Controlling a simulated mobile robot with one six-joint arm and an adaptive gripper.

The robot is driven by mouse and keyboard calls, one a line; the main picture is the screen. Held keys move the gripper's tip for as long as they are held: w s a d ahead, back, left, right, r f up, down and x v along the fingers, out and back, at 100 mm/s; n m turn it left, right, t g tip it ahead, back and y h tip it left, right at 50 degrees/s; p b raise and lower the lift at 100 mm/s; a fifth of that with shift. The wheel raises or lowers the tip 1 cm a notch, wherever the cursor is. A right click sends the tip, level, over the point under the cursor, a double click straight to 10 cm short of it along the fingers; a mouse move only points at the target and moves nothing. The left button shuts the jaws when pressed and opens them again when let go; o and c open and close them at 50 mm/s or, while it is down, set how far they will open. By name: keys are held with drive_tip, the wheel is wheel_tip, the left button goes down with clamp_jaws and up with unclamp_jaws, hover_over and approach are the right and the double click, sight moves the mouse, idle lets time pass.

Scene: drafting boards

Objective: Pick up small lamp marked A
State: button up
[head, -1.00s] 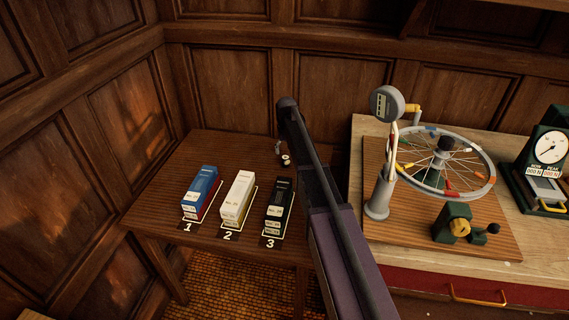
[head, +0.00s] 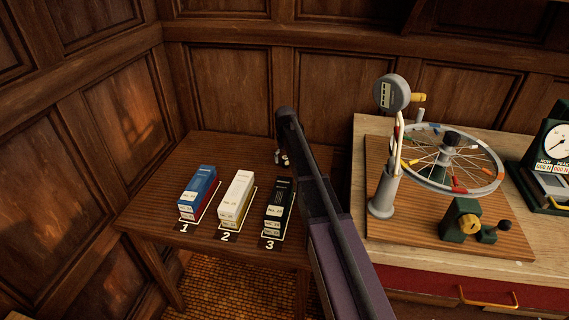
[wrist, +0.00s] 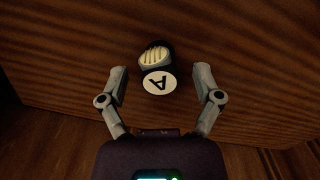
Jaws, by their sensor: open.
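The small lamp marked A (wrist: 155,57) shows in the wrist view as a dark round body with a pale ribbed face and a white disc bearing an upside-down A. It lies on the dark wooden table. My gripper (wrist: 160,75) is open, one finger on each side of the lamp's near end, with visible gaps on both sides. The fingers do not touch it. In the head view my arm covers most of this spot, and only a small grey piece of my gripper (head: 281,157) shows beside the arm; I cannot make out the lamp there.
Blue (head: 198,188), white (head: 237,195) and black (head: 278,202) boxes stand at spots 1, 2 and 3 on the dark table (head: 165,190). To the right, a bench holds a spoked wheel (head: 450,165), a gauge on a post (head: 391,93) and a dial instrument (head: 548,165). Panelled walls stand behind.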

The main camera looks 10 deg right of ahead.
clamp_jaws()
idle(0.3)
drive_tip(key=shift+r, duration=0.15)
wheel_tip(320, 180, up, 10)
drive_tip(key=p, duration=1)
idle(0.8)
